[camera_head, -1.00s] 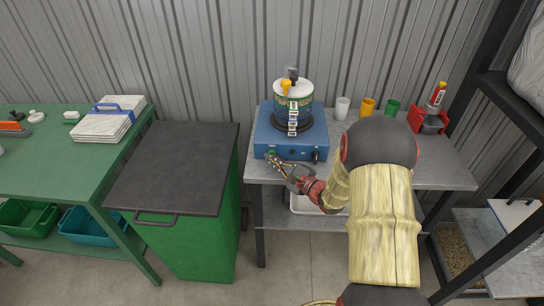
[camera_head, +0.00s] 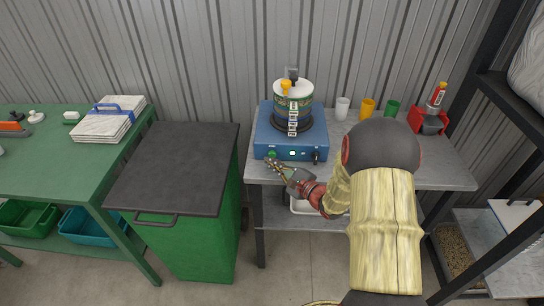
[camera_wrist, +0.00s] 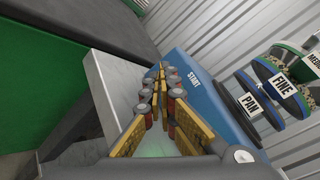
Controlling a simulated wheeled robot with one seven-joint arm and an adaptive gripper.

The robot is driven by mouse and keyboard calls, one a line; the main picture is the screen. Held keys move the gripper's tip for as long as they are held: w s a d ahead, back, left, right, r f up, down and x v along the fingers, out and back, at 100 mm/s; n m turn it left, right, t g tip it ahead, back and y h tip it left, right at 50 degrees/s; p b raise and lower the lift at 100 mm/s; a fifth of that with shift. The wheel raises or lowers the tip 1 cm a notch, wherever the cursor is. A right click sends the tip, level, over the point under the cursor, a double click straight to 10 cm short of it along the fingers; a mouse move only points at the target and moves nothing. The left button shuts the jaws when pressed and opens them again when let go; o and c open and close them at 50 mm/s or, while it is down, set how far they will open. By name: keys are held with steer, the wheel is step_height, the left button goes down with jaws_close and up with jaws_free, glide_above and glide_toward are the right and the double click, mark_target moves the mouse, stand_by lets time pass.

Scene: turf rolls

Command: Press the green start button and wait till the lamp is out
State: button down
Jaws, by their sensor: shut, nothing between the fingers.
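The blue shaker base (camera_head: 262,138) stands on the grey table with a stack of sieves (camera_head: 293,103) on top. On its front panel are the green start button (camera_head: 271,153) at the left, a lamp (camera_head: 292,153) that shows bright, and a dark knob (camera_head: 315,156) at the right. My gripper (camera_head: 269,161) is shut and empty, its tips just in front of and below the button; I cannot tell if they touch it. In the wrist view, the fingers (camera_wrist: 160,72) point at the blue housing beside the START label (camera_wrist: 193,79); the button itself is hidden there.
White, yellow and green cups (camera_head: 367,107) and a red device (camera_head: 431,119) stand right of the shaker on the grey table (camera_head: 450,176). A green bin with a dark lid (camera_head: 175,165) stands to the left. A dark shelf frame (camera_head: 490,100) rises at the right.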

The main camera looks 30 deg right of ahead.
steer(key=shift+s, duration=0.1)
steer(key=s+a, duration=0.1)
steer(key=s, duration=0.1)
steer(key=s+a, duration=0.2)
stand_by(0.6)
stand_by(0.7)
